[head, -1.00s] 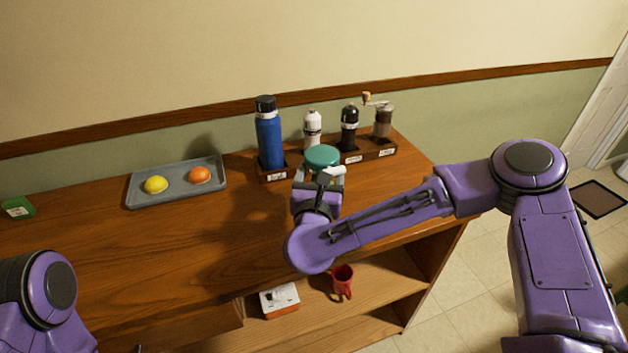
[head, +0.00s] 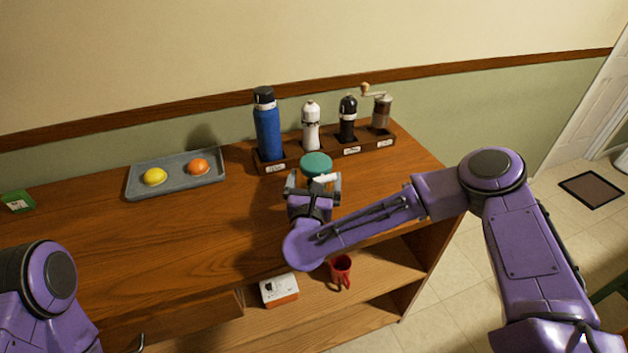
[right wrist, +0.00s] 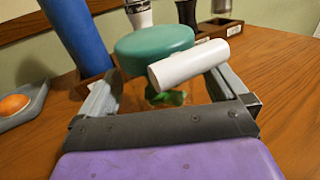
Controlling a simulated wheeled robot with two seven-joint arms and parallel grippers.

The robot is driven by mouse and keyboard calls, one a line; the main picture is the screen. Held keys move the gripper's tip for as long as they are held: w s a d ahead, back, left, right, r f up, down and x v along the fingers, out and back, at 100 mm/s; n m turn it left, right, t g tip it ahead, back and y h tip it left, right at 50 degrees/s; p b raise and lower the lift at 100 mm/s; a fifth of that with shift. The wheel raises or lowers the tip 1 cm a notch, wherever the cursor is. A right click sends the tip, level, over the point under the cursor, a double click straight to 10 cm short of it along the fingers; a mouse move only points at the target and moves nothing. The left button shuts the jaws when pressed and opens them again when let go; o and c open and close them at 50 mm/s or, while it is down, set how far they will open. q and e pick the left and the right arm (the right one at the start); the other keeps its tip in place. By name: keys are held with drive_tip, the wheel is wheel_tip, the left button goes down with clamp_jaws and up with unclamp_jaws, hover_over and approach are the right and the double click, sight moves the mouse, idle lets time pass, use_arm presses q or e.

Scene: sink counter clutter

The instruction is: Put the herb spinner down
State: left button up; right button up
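The herb spinner has a round teal lid (head: 316,163), a white cylindrical handle and a clear body with green herbs inside. It appears upright on the wooden counter, just in front of the labelled rack. In the right wrist view its lid (right wrist: 155,48) and handle (right wrist: 188,66) are close ahead. My right gripper (head: 313,183) is open, with its fingers spread to either side of the spinner and gaps beside the clear body. The spinner's base is mostly hidden by the gripper. My left arm is at the lower left; its gripper is not clearly visible.
The rack (head: 330,153) holds a blue bottle (head: 267,131), a white mill (head: 311,128), a dark mill (head: 347,120) and a hand grinder (head: 381,112). A grey tray (head: 135,186) with a lemon and an orange lies left. The counter's middle is clear.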

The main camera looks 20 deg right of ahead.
drive_tip(key=shift+r, duration=0.2)
drive_tip(key=b+v, duration=0.3)
drive_tip(key=v, duration=0.8)
drive_tip(key=shift+s+a, duration=0.2)
drive_tip(key=shift+s, duration=0.3)
